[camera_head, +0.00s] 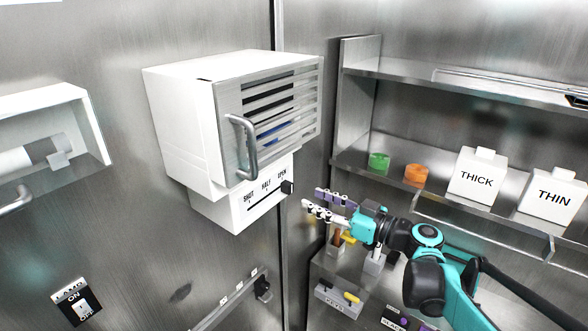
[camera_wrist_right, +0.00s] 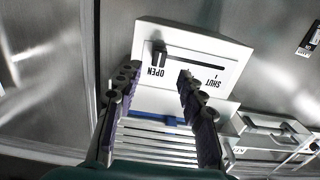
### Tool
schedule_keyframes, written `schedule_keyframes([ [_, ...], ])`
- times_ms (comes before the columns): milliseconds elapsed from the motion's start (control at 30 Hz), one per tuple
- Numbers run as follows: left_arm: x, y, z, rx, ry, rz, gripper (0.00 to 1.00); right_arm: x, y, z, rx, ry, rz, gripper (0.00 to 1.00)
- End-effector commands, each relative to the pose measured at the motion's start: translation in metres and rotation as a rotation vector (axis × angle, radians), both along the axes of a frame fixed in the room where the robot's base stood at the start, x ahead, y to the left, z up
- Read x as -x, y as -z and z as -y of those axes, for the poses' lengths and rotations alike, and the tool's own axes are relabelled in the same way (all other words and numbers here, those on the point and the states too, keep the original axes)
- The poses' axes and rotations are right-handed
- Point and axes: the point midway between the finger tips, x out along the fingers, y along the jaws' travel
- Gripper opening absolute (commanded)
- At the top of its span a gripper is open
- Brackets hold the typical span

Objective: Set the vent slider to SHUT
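The vent slider is a dark knob (camera_head: 287,187) on a slot in the white panel (camera_head: 236,213) below the louvred vent box. The panel is marked SHUT, HALF and OPEN from left to right, and the knob stands at the OPEN end. My right gripper (camera_head: 312,198) is just right of the knob, open and empty, its fingers pointing at the panel. In the right wrist view the knob (camera_wrist_right: 158,52) appears beyond and between the spread fingertips (camera_wrist_right: 157,72), apart from them. My left gripper is not in view.
The vent box (camera_head: 185,125) has a protruding metal handle (camera_head: 242,148) above the panel. At right, a shelf holds THICK (camera_head: 477,178) and THIN (camera_head: 553,196) containers and small green and orange items. A lamp switch (camera_head: 78,303) is at lower left. A rail (camera_head: 230,303) lies below.

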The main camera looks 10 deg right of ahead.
Motion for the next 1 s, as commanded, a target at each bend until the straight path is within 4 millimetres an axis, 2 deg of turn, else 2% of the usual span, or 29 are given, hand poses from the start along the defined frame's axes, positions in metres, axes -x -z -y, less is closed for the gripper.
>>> schedule_keyframes([
  [133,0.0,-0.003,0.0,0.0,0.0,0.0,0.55,-0.01,-0.004,-0.006,-0.001,0.0,0.018,0.4],
  [500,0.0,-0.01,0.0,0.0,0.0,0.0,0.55,-0.051,-0.003,-0.044,-0.002,0.0,0.014,0.4],
  [900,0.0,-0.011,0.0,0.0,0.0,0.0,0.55,-0.058,-0.003,-0.051,-0.002,0.002,0.014,0.4],
  [1000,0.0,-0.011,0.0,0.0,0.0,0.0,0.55,-0.058,-0.003,-0.051,-0.002,0.002,0.014,0.13],
])
